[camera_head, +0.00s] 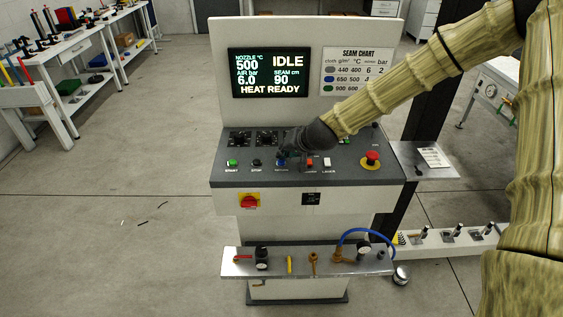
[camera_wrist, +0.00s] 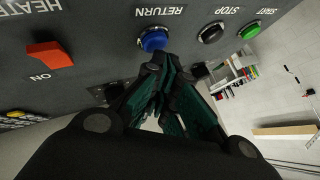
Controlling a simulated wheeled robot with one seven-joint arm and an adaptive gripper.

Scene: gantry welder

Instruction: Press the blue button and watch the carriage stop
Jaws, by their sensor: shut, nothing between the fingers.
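The blue button (camera_wrist: 154,40), labelled RETURN, sits on the dark control panel (camera_head: 352,177). In the wrist view my gripper (camera_wrist: 158,72) is shut and empty, with its fingertips just below the blue button. I cannot tell whether they touch it. In the head view my gripper (camera_head: 285,152) reaches over the panel from the right, and the blue button (camera_head: 281,162) shows only partly beneath it. The screen (camera_head: 270,73) reads IDLE and HEAT READY, with nozzle 500, air 6.0 and seam 90. I cannot make out the carriage.
Beside the blue button are the black STOP button (camera_wrist: 211,32) and green START button (camera_wrist: 249,30). A red HEATER switch (camera_wrist: 50,55) lies on the other side. A red emergency knob (camera_head: 371,159) stands at the panel's right. A shelf (camera_head: 345,267) with fittings juts out below.

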